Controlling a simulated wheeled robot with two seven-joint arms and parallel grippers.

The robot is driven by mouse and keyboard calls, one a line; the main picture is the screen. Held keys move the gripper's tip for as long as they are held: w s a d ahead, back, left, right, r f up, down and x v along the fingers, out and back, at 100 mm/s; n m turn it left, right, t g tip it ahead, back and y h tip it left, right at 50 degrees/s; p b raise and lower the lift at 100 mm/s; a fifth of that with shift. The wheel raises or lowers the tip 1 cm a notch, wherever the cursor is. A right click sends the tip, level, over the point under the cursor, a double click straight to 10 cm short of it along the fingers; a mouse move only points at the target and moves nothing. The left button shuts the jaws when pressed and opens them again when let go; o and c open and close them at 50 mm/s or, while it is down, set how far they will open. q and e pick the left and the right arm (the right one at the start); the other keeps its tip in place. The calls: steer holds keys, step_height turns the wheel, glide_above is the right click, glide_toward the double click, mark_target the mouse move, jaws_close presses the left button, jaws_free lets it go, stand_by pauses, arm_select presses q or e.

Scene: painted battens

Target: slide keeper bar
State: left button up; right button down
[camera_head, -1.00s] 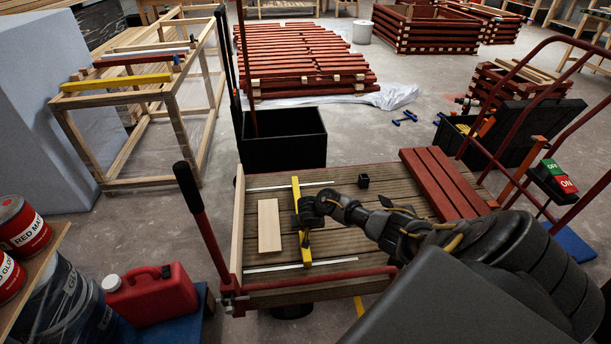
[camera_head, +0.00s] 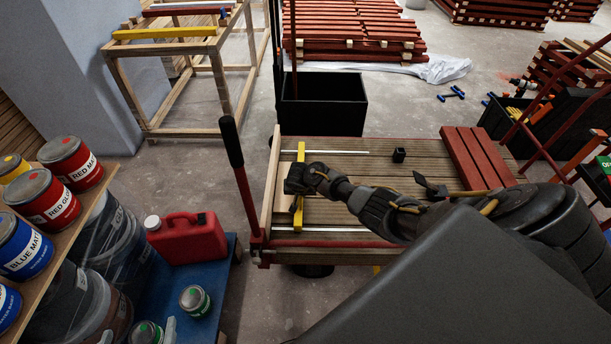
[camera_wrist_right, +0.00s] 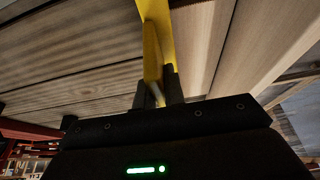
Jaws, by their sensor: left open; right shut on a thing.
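The yellow keeper bar (camera_head: 301,153) lies across two pale metal rails (camera_head: 340,152) on the slatted cart deck (camera_head: 365,168). A pale wooden board (camera_head: 284,202) lies just left of the bar, partly hidden by my gripper. Left of it, a light batten (camera_head: 270,180) runs along the deck's edge. My right gripper (camera_head: 297,183) is shut on the bar near its middle. The right wrist view shows the bar (camera_wrist_right: 155,40) between the fingers (camera_wrist_right: 158,92), with the board (camera_wrist_right: 200,45) close beside it; I cannot tell if they touch. My left gripper is out of view.
A small black block (camera_head: 398,155) and red slats (camera_head: 476,160) sit on the deck right of the bar. A red-framed handle (camera_head: 241,180) rises at the deck's left front corner. A black bin (camera_head: 325,105) stands behind. Paint cans (camera_head: 70,163) and a red canister (camera_head: 187,238) are left.

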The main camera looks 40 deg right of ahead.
steer(key=c, duration=1.5)
jaws_free()
steer(key=p+v, duration=0.2)
steer(key=v, duration=0.1)
steer(key=shift+r, duration=0.2)
steer(key=p+v, duration=0.2)
steer(key=v, duration=0.2)
steer(key=shift+s+a+r+p, duration=0.1)
steer(key=shift+s+r+p, duration=0.05)
steer(key=shift+r+p, duration=0.2)
steer(key=shift+p+v, duration=0.55)
steer(key=shift+v, duration=0.55)
arm_select(q)
steer(key=s+a+f+n+g+y, duration=0.2)
steer(key=s+a+f+g+y, duration=0.2)
steer(key=s+a+f+g, duration=0.5)
step_height(320, 180, down, 3)
steer(key=shift+s+r+y, duration=0.2)
steer(key=shift+s+y, duration=0.1)
arm_select(e)
steer(key=shift+s+a+r, duration=0.1)
steer(key=shift+r, duration=0.1)
